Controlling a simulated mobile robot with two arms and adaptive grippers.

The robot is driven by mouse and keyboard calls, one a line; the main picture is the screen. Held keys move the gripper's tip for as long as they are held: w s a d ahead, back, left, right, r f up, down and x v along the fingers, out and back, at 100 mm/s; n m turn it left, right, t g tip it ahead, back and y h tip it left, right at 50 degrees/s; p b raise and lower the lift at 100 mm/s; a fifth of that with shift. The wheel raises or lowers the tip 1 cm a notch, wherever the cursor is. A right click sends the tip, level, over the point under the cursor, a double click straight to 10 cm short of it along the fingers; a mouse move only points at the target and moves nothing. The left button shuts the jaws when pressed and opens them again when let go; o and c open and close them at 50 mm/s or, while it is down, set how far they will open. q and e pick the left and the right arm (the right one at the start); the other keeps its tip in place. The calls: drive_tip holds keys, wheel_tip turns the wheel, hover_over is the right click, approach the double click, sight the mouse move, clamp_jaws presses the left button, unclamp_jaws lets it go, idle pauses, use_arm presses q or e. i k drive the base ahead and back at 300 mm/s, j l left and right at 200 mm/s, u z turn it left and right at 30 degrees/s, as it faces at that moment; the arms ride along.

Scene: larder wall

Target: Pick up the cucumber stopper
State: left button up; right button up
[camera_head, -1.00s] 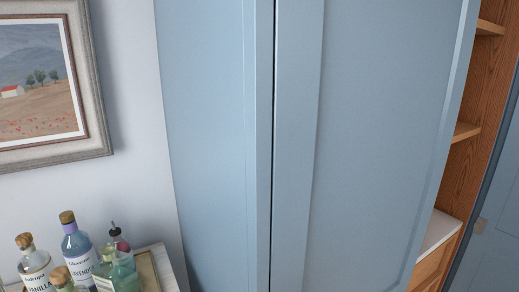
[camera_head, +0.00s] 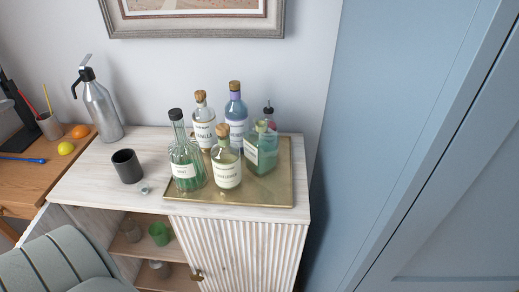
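A small pale greenish, glassy piece (camera_head: 145,189) lies on the white cabinet top beside a black cup; it looks like a stopper, but it is too small to be sure. A green bottle (camera_head: 262,150) stands at the right of the tray; its label is too small to read, and its neck seems to have no cork. Neither of my grippers is in view.
A brass tray (camera_head: 278,196) holds several bottles, including a tall black-capped green bottle (camera_head: 186,165) and a corked front bottle (camera_head: 226,170). The black cup (camera_head: 127,166) and a siphon (camera_head: 100,108) stand left. A grey chair (camera_head: 60,262) is in front; a blue cupboard (camera_head: 400,130) is right.

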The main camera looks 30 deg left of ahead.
sight(144, 187)
drive_tip(key=u, duration=2.05)
drive_tip(key=z, duration=0.25)
